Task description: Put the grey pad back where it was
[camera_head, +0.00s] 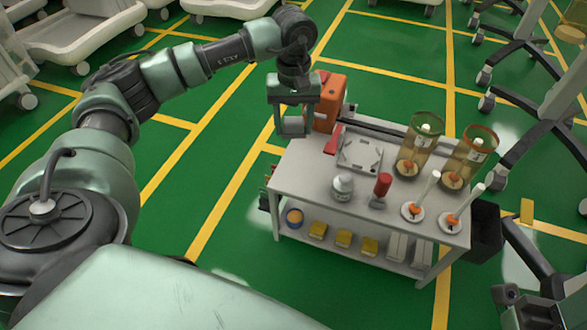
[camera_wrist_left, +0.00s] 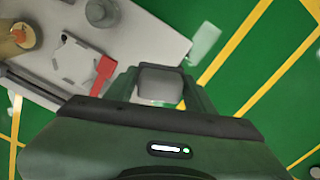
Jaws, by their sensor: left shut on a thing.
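My left gripper (camera_head: 292,124) is shut on the grey pad, a small pale grey block with rounded corners. In the left wrist view the pad (camera_wrist_left: 160,84) sits between the two fingers. In the head view the gripper hangs at the far left end of the white cart (camera_head: 318,180), next to the orange box (camera_head: 327,104). I cannot tell whether the pad touches anything below it. My right gripper is not in view.
Yellow boxes (camera_head: 343,238) lie on the lower shelf.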

